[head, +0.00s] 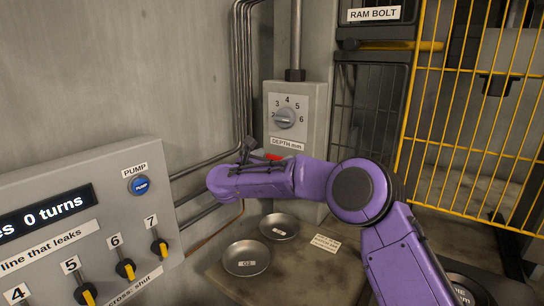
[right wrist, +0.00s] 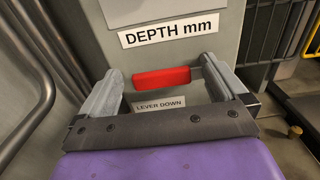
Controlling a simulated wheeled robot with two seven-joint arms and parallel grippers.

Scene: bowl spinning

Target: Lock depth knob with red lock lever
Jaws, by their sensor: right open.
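The depth knob (head: 284,118) is a grey dial on a grey box, with numbers around it and its pointer toward the left side of the scale. The red lock lever (head: 274,157) is below the DEPTH mm label, partly hidden by my right gripper (head: 258,150). In the right wrist view the red lever (right wrist: 162,77) lies crosswise between the two fingers of my right gripper (right wrist: 161,69), which is open. The fingers flank the lever's ends; I cannot tell whether they touch it. My left gripper is not in view.
A LEVER DOWN label (right wrist: 161,104) is below the red lever. Two round dishes (head: 246,258) sit on the table (head: 295,280) below my arm. A pump panel (head: 95,190) with yellow-tipped levers stands left. Pipes (head: 243,70) run beside the box; a yellow cage (head: 475,110) is right.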

